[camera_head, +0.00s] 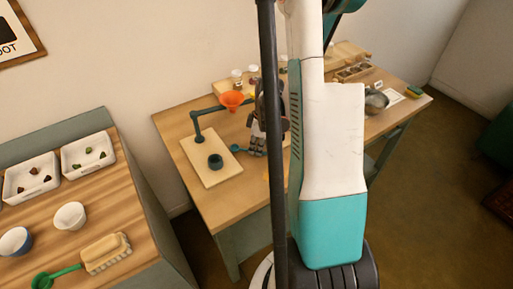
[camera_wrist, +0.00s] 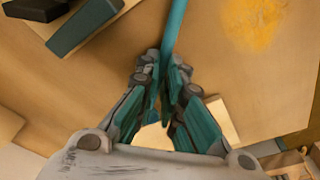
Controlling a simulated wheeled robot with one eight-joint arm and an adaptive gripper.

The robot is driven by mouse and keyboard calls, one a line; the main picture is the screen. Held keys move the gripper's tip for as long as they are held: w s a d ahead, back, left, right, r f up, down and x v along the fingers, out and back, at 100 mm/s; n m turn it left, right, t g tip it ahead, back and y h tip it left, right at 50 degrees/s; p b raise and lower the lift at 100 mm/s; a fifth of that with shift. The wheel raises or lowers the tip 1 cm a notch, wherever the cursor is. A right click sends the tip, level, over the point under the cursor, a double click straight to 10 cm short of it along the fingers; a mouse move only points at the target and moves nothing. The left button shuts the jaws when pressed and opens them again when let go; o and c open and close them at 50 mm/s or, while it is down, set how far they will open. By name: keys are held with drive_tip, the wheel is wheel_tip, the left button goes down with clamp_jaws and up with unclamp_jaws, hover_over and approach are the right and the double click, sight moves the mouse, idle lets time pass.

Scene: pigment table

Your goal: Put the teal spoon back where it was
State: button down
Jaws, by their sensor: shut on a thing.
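The teal spoon (camera_head: 236,148) shows in the head view as a small bowl just left of my gripper (camera_head: 257,150), beside the stand's board. In the wrist view its teal handle (camera_wrist: 175,25) runs from the top edge down between the fingers of my gripper (camera_wrist: 164,65), which are shut on it. The handle's far end and the spoon's bowl are out of the wrist view. My gripper is low over the wooden table (camera_head: 185,117); I cannot tell whether the spoon touches the table.
Yellow powder (camera_wrist: 258,22) stains the table. A metal bowl (camera_head: 376,101) stands farther right. My arm hides the table's middle.

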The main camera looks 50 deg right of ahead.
drive_tip(key=shift+f, duration=0.15)
drive_tip(key=c, duration=1.7)
unclamp_jaws()
drive_tip(key=r+p, duration=0.1)
drive_tip(key=r, duration=0.3)
drive_tip(key=s+r+p, duration=0.1)
drive_tip(key=r, duration=0.3)
drive_tip(key=d+r+p, duration=0.1)
drive_tip(key=r, duration=0.3)
drive_tip(key=shift+s+d+r, duration=0.1)
drive_tip(key=shift+s+r, duration=0.05)
drive_tip(key=shift+s, duration=0.05)
